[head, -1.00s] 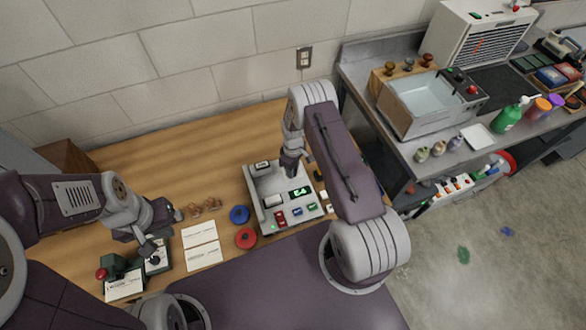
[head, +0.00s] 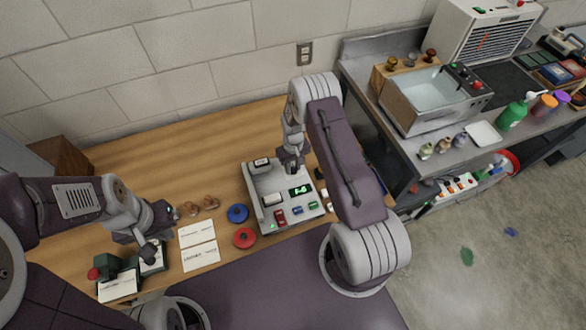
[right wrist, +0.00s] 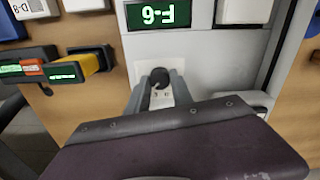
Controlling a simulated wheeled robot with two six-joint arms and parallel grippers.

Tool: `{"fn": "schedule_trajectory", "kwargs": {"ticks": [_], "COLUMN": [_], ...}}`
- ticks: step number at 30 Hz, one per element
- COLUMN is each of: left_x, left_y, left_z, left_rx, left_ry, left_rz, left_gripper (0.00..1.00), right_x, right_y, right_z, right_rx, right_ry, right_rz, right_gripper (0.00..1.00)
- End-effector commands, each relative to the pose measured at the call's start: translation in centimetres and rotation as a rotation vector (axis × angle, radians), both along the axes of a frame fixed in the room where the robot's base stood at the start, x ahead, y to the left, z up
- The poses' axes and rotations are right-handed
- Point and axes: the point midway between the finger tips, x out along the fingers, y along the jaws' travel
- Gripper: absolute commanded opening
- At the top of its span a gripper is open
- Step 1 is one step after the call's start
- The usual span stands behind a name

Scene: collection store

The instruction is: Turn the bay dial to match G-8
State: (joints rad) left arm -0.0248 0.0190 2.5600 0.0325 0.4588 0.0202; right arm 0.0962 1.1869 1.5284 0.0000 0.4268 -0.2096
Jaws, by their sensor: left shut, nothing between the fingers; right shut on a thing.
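The grey control bay (head: 262,183) stands on the wooden bench. My right gripper (head: 291,168) reaches down onto the bay behind the display. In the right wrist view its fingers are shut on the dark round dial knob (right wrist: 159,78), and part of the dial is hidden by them. A white tag (right wrist: 30,8) at the top left carries an upside-down code that I cannot read surely. My left gripper (head: 150,250) is shut and empty at the bench's left.
A blue disc (head: 237,213) and a red disc (head: 244,238) lie left of the bay, near two white cards (head: 198,244). A green device with a red knob (head: 94,273) stands by my left gripper. A sink unit (head: 425,95) is on the right counter.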

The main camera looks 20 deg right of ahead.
Motion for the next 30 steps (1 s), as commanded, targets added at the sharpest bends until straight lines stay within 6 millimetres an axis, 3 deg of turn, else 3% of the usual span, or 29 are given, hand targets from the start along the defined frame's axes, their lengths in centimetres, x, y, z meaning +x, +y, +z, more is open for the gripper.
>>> {"fn": "schedule_trajectory", "kwargs": {"ticks": [15, 30], "left_x": [0.0, 0.0], "left_y": [0.0, 0.0], "left_z": [-2.2, -2.8], "left_rx": [0.000, 0.000], "left_ry": [0.000, 0.000], "left_rz": [0.000, 0.000], "left_gripper": [0.00, 0.00], "right_x": [0.1, 0.1], "right_y": [0.0, 0.0], "right_z": [0.0, 0.1], "right_rx": [-0.001, -0.001], "right_ry": [-0.002, -0.003], "right_rz": [-0.433, -0.613], "right_gripper": [0.00, 0.00]}}
